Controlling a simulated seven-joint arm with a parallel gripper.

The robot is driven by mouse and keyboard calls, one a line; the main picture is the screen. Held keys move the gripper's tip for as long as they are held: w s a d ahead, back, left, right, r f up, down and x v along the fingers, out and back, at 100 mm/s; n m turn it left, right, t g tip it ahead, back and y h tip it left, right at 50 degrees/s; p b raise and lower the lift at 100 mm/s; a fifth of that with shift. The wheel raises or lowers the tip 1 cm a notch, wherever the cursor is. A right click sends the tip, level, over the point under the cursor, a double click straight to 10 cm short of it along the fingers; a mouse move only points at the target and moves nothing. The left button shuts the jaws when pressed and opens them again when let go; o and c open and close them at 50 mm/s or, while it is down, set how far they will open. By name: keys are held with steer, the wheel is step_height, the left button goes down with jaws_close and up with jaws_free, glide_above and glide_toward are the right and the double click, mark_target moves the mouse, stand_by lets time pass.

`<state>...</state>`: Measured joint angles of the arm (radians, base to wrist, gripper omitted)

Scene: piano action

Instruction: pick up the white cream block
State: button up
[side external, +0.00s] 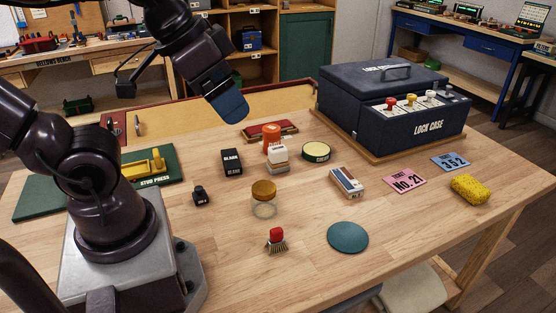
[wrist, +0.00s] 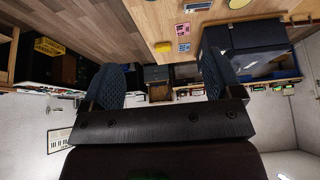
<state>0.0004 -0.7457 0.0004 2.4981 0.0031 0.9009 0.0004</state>
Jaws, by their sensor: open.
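A small white block (side external: 278,155) with dark lettering too small to read for certain stands on the wooden table (side external: 330,278), near its middle. It is in front of an orange bottle (side external: 271,136), which it partly hides. My gripper (side external: 232,108) is raised over the back of the table, above and to the left of the white block in the side view, clear of it. In the wrist view, the two blue fingers of my gripper (wrist: 162,76) are spread apart with nothing between them. The white block does not show in the wrist view.
A dark lock case (side external: 390,115) stands behind right. The table's front is mostly clear.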

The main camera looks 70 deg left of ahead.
steer(key=w+a+f+m+g+y, duration=0.2)
steer(key=w+a+f+g+y, duration=0.15)
steer(key=w, duration=0.25)
steer(key=m+g+y, duration=0.6)
steer(key=m+y, duration=0.3)
glide_toward(277, 151)
steer(key=s+d+r, duration=0.4)
steer(key=s+r, duration=0.1)
steer(key=w+f+m+t+y, duration=0.1)
steer(key=f+m, duration=0.1)
steer(key=f, duration=0.1)
steer(key=a+f+m+t+y, duration=0.1)
steer(key=f+m+t+y, duration=0.1)
steer(key=f+m, duration=0.1)
steer(key=w+a+f+m+t+y, duration=0.1)
steer(key=f+m+y, duration=0.1)
steer(key=f, duration=0.3)
steer(key=shift+w+a+f+t+y, duration=0.15)
steer(key=shift+w+a+t+y, duration=0.05)
steer(key=shift+w+t+y, duration=0.1)
steer(key=a, duration=0.6)
steer(key=shift+w+a, duration=0.1)
steer(key=shift+a, duration=0.15)
steer(key=shift+w+a, duration=0.1)
steer(key=shift+a, duration=1.45)
steer(key=shift+w+a, duration=0.15)
steer(key=shift+a, duration=1.45)
steer(key=c, duration=1.1)
